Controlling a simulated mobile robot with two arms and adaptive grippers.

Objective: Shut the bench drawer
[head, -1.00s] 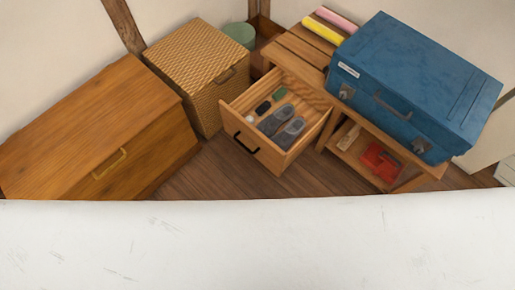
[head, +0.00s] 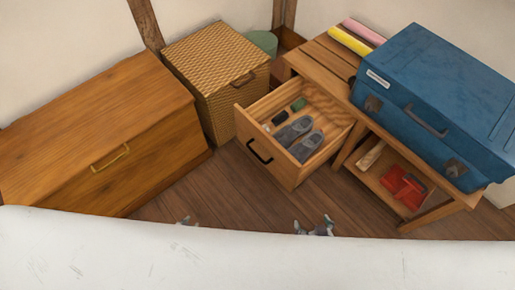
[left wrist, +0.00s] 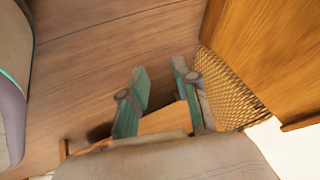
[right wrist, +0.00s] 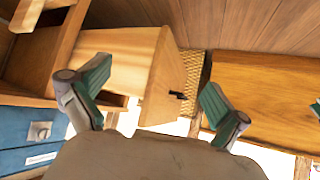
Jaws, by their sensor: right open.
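The bench (head: 318,67) stands at the right in the head view. Its drawer (head: 283,168) is pulled well out, with a black handle (head: 260,152) on its front. Grey slippers (head: 295,133) and small dark and green items lie inside. My right gripper (head: 314,227) is open and empty, low in front of the drawer. In the right wrist view the drawer front (right wrist: 162,88) and handle (right wrist: 178,95) show beyond its spread fingers, apart from them. My left gripper (head: 187,221) is open and empty, left of the drawer, its fingers (left wrist: 160,72) partly spread.
A wooden chest (head: 100,110) and a wicker basket (head: 215,75) stand left of the drawer. A blue suitcase (head: 430,95) and rolled mats (head: 350,40) lie on the bench. A red item (head: 405,185) sits on its lower shelf. Bare floor lies before the drawer.

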